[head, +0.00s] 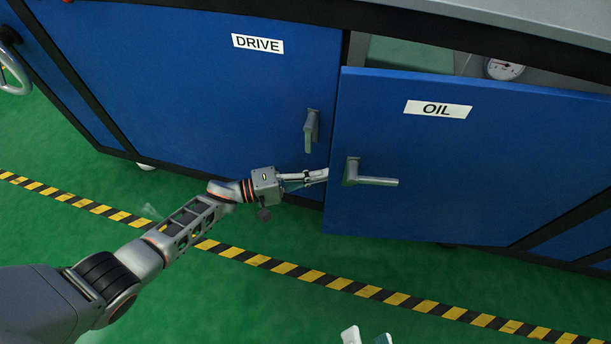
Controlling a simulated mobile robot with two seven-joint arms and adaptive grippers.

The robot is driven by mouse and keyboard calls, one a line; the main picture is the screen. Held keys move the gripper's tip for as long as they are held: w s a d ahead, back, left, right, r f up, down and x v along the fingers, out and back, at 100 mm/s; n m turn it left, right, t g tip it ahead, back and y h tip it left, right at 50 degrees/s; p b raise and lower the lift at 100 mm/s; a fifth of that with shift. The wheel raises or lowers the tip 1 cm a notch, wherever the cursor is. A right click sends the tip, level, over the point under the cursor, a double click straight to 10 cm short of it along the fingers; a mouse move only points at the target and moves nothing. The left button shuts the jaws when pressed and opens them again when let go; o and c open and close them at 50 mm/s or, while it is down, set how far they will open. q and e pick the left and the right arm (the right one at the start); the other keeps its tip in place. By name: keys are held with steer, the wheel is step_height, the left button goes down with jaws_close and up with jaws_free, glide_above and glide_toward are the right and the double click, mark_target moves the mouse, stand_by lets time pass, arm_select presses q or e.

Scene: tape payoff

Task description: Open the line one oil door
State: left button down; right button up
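The blue door labelled OIL (450,150) stands partly open, its left edge swung out from the cabinet. Its grey lever handle (375,181) points sideways to the right. My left gripper (318,177) is at the door's left edge, with its fingertips reaching the edge and partly hidden behind it. Whether its fingers are apart or together is unclear. My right gripper (367,337) shows only as two separated fingertips at the bottom edge, open, with nothing between them, well away from the door.
The blue DRIVE door (200,75) to the left is closed, with its handle (312,130) close to the gripper. A gauge (504,69) shows inside the cabinet above the OIL door. Yellow-black floor tape (290,269) crosses the clear green floor. A handwheel (14,70) is at far left.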

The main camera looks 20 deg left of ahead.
arm_select(q)
steer(key=shift+s+d, duration=0.1)
steer(key=shift+s, duration=1.65)
steer(key=shift+s, duration=0.15)
